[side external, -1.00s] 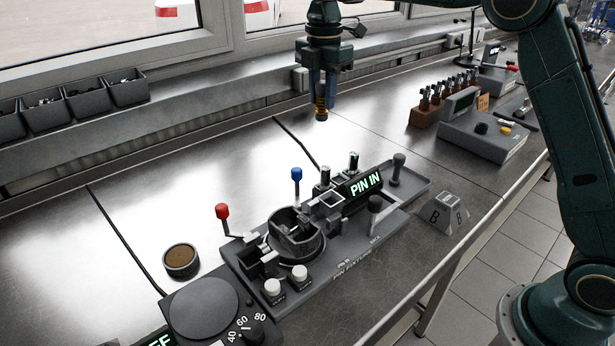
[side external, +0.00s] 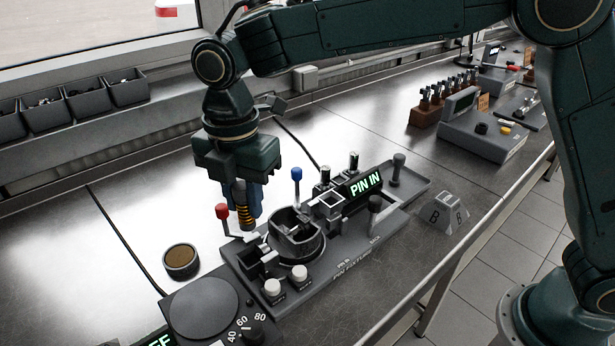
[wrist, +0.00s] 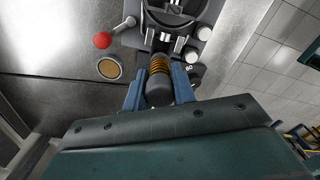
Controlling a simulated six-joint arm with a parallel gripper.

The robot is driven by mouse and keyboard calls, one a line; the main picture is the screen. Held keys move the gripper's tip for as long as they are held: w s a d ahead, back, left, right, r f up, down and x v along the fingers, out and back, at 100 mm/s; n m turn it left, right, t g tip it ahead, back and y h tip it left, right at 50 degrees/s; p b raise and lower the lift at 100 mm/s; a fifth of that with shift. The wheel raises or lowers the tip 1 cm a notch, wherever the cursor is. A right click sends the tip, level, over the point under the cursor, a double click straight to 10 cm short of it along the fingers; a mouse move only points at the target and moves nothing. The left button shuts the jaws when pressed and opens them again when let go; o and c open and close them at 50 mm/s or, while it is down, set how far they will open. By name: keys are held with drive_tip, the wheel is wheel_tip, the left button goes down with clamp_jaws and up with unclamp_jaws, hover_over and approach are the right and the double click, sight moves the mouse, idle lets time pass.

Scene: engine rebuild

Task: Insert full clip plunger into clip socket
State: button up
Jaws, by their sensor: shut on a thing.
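My gripper (side external: 246,200) is shut on the clip plunger (side external: 244,216), a dark cylinder with orange ribs, held upright with its lower end pointing down. In the wrist view the plunger (wrist: 160,67) sits between the blue fingers of my gripper (wrist: 160,88). The plunger is above the bench, near the left end of the pin fixture (side external: 345,258). A dark slotted block (side external: 256,262), probably the clip socket, is below and slightly right of it in the side view. The plunger's tip looks apart from the block. The socket opening is not clear in either view.
A red-knobbed lever (side external: 222,211) stands close beside the plunger. A blue-knobbed lever (side external: 297,174) and a round holder (side external: 297,238) are to its right. A display (side external: 364,186) reads "PIN IN". A round tin (side external: 181,261) lies on otherwise clear bench at left.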

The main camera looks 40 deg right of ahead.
sight(247, 230)
drive_tip(key=shift+s+a+f, duration=0.1)
drive_tip(key=shift+s+a, duration=0.15)
drive_tip(key=shift+f, duration=0.2)
drive_tip(key=shift+f, duration=2.2)
drive_tip(key=shift+f, duration=1.4)
idle(2.0)
idle(0.4)
drive_tip(key=o, duration=1.5)
drive_tip(key=shift+r, duration=0.2)
